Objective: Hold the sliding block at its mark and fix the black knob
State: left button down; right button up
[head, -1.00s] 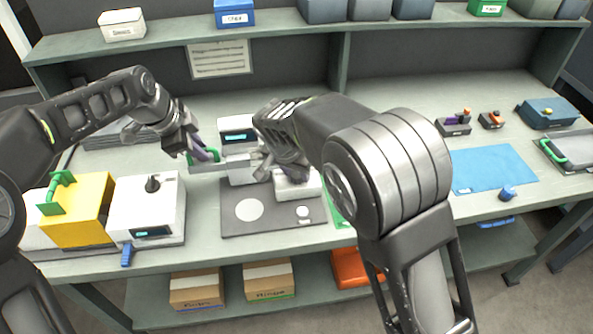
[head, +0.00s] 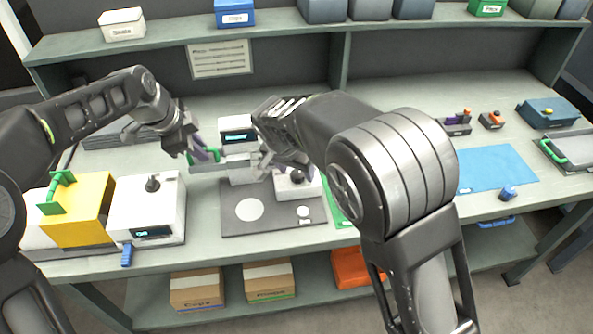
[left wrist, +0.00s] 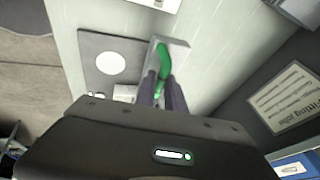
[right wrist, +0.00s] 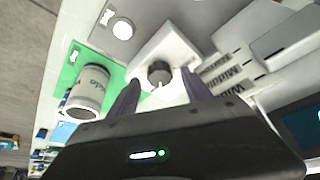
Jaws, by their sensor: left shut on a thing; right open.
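My left gripper (head: 207,155) is shut on the green handle (left wrist: 164,60) of a grey sliding block (left wrist: 179,46), beside the white unit with a lit display (head: 237,130). The black knob (right wrist: 159,73) stands on a white block (right wrist: 172,48) in the right wrist view. The block's mark cannot be made out.
A dark grey plate (head: 275,226) with a pale disc (head: 249,209) lies in front. A labelled can (right wrist: 88,92) stands on a green mat (right wrist: 70,72). A blue mat (head: 490,168) lies at right.

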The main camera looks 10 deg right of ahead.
jog(key=v, duration=1.1)
pick_arm(q)
jog(key=c, duration=1.2)
grip_release()
jog(key=shift+o, duration=0.2)
jog(key=p+v, duration=0.3)
jog(key=v, duration=0.6)
jog(key=shift+p, duration=0.4)
pick_arm(e)
notch_tip(320, 180, up, 4)
jog(key=shift+f, duration=0.15)
pick_arm(q)
jog(key=shift+s, duration=0.1)
